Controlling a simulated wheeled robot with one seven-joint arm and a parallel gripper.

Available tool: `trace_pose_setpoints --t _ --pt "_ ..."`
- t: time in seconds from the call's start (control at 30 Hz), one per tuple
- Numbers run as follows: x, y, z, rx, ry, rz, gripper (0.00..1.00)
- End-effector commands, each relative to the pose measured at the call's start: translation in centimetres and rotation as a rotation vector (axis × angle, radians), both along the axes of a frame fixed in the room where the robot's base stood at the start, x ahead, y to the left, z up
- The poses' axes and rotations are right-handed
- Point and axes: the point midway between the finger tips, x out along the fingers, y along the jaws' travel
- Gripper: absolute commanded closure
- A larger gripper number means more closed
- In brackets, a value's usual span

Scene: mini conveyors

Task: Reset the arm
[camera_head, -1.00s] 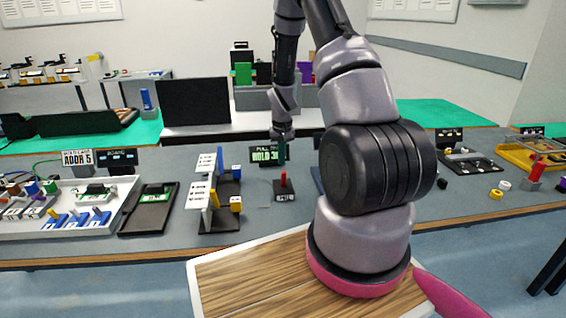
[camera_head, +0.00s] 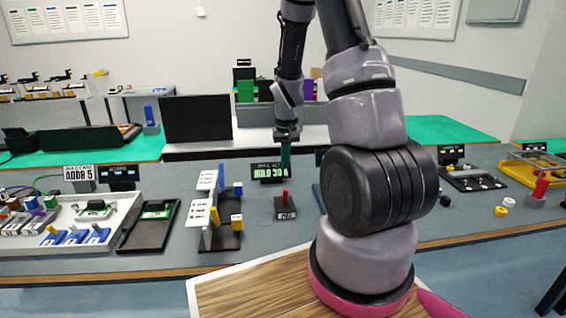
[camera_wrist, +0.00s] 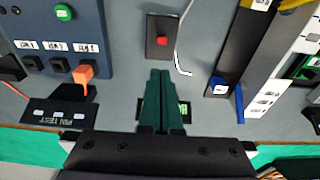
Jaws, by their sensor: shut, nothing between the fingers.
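My gripper (camera_head: 285,163) hangs over the grey bench in the head view, in front of a black sign with green text "HOLD 30" (camera_head: 270,172). In the wrist view its two green fingers (camera_wrist: 162,78) are together with nothing between them. The fingers cover part of the sign's green display (camera_wrist: 184,110). A small black block with a red lever or button (camera_head: 285,205) stands on the bench just nearer than the gripper; it also shows in the wrist view (camera_wrist: 162,40), apart from the fingertips.
A stand with white labelled plates (camera_head: 206,212) is left of the red-lever block. In the wrist view a blue panel with ports and an orange plug (camera_wrist: 85,73) is on the left. A white tray of parts (camera_head: 118,208) lies far left. Bare bench (camera_head: 262,222) surrounds the red-lever block.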

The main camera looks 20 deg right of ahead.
Motion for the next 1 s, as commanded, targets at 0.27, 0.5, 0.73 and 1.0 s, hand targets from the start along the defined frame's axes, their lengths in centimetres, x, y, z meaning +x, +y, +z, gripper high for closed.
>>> trace_pose_setpoints --t 0.27,0.5,0.73,1.0 --pt "0.0 0.2 0.9 0.002 -0.011 -0.002 1.0" --pt "-1.2 2.0 9.5 0.032 -0.11 -0.029 1.0" --pt "-5.3 4.6 18.9 0.083 -0.227 -0.052 1.0" --pt "-12.4 7.5 27.2 0.156 -0.361 -0.062 1.0"
